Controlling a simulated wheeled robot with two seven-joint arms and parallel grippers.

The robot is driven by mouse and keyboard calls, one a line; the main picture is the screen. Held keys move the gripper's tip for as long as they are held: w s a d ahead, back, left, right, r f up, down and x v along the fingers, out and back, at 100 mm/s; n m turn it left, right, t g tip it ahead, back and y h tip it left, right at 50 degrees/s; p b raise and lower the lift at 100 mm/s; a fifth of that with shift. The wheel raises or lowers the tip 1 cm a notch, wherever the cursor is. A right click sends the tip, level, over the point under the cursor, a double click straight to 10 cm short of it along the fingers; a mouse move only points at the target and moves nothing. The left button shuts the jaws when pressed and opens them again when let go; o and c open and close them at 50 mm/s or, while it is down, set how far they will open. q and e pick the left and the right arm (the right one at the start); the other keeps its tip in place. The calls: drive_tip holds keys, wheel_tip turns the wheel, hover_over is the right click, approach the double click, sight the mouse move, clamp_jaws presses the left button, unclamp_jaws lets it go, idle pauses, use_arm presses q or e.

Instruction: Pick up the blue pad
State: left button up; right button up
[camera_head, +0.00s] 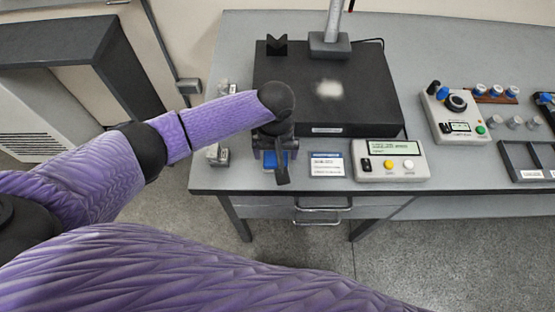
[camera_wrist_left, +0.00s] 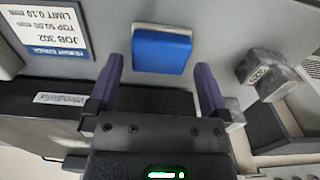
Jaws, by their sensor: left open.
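The blue pad (camera_wrist_left: 161,50) lies flat on the grey table in the left wrist view, ahead of and between the fingers. In the head view the blue pad (camera_head: 282,161) shows only in part, behind my left gripper. My left gripper (camera_head: 277,165) is above the pad near the table's front edge; in the wrist view my left gripper (camera_wrist_left: 161,82) has its two purple fingers spread, with nothing between them. My right gripper is not in view.
A black block (camera_head: 350,95) with a stand sits behind the gripper. A job card (camera_head: 327,165) and a white readout box (camera_head: 390,161) lie to its right. Small metal blocks (camera_head: 217,154) sit to its left. A control box (camera_head: 455,115) stands farther right.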

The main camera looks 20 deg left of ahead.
sight(275, 158)
use_arm(q)
wheel_tip(275, 158, down, 3)
drive_tip(key=shift+b, duration=0.4)
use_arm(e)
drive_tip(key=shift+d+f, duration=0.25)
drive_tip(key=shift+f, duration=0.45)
